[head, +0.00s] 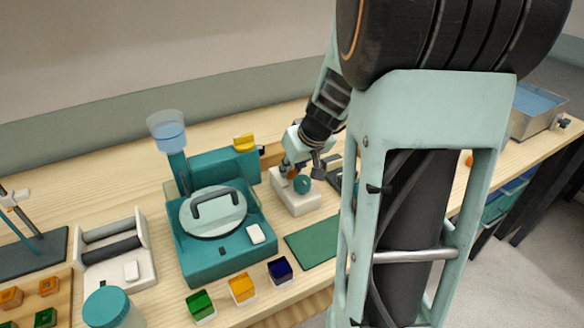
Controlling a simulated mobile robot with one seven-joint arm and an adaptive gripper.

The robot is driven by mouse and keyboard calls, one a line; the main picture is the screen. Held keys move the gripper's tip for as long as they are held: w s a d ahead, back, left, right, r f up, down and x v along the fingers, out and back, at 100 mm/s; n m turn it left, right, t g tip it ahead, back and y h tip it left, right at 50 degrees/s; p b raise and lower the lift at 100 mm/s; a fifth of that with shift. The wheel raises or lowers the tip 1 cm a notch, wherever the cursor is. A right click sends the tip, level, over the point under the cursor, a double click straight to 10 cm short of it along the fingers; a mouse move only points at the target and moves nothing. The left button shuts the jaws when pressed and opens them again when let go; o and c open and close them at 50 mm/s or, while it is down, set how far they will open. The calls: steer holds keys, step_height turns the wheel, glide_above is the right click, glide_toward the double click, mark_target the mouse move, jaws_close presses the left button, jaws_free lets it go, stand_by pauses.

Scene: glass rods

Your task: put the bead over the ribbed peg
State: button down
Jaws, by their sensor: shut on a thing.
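I cannot make out the bead or the ribbed peg for certain. Small orange blocks (48,286) and a green block (45,318) sit on a wooden board (66,277) at the lower left. Whether any of these is the bead, I cannot tell.
Green (200,305), amber (242,288) and blue (280,270) cubes line the front. A green mat (315,240) is bare. A metal basin (535,110) stands far right.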

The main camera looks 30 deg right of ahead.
steer(key=c, duration=1.6)
jaws_free()
